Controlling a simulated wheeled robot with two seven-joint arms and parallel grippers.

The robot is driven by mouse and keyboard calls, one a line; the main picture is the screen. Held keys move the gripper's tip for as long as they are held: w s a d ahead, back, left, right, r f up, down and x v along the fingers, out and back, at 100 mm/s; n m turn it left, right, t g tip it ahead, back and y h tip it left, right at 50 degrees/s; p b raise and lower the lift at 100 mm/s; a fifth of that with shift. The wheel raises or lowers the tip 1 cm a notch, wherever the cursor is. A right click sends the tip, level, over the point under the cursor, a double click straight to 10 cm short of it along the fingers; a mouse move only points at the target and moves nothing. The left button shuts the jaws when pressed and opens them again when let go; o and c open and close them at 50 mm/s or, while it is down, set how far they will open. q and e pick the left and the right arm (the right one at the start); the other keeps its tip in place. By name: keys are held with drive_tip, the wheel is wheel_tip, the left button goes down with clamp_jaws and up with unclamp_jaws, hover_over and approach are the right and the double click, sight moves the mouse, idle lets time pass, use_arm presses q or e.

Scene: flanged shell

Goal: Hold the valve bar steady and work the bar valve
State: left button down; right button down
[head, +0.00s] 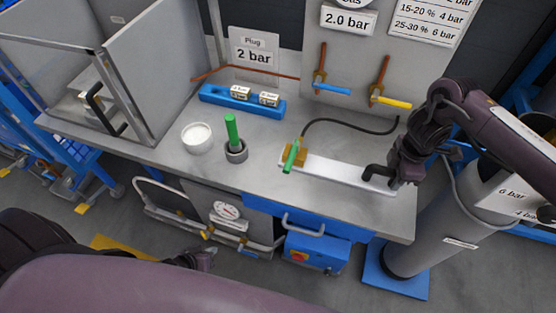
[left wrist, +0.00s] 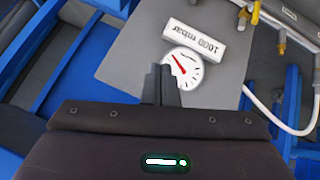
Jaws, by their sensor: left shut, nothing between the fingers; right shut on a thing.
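The valve bar (head: 335,173) is a pale flat bar lying on the grey bench. At its left end sits the brass bar valve (head: 300,153) with a green lever (head: 291,156), and a dark hose runs from it. My right gripper (head: 388,177) is at the bar's right end, shut on the valve bar by a black grip-like part (head: 372,171); the exact contact is hard to see. My left gripper (head: 203,257) is low in front of the bench, away from the bar. In the left wrist view its fingers (left wrist: 160,76) are together and empty.
A green-handled tool stands in a dark cup (head: 236,152) beside a white round pot (head: 197,137). A blue block (head: 242,101) lies behind them. A grey column (head: 440,225) stands right.

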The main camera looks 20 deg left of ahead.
sight(292, 158)
use_arm(q)
drive_tip(key=w+d+r+n+t+h, duration=0.1)
drive_tip(key=w+r+h, duration=0.2)
drive_tip(key=r, duration=0.9)
drive_tip(key=w+d+r+n+t+h, duration=0.1)
drive_tip(key=w+d+r+n+h, duration=0.1)
drive_tip(key=r, duration=1)
drive_tip(key=w+d+r+n+t+h, duration=0.1)
drive_tip(key=w+r+h, duration=0.3)
drive_tip(key=r, duration=0.9)
drive_tip(key=shift+w+d+n+t, duration=0.3)
drive_tip(key=shift+w+d+t, duration=0.2)
drive_tip(key=shift+w, duration=0.3)
drive_tip(key=x, duration=1)
drive_tip(key=shift+d+r, duration=0.1)
drive_tip(key=shift+d+f, duration=0.15)
drive_tip(key=shift+d, duration=0.45)
drive_tip(key=shift+d+f, duration=0.15)
drive_tip(key=shift+d, duration=0.5)
drive_tip(key=shift+d+f, duration=0.15)
drive_tip(key=shift+d, duration=0.55)
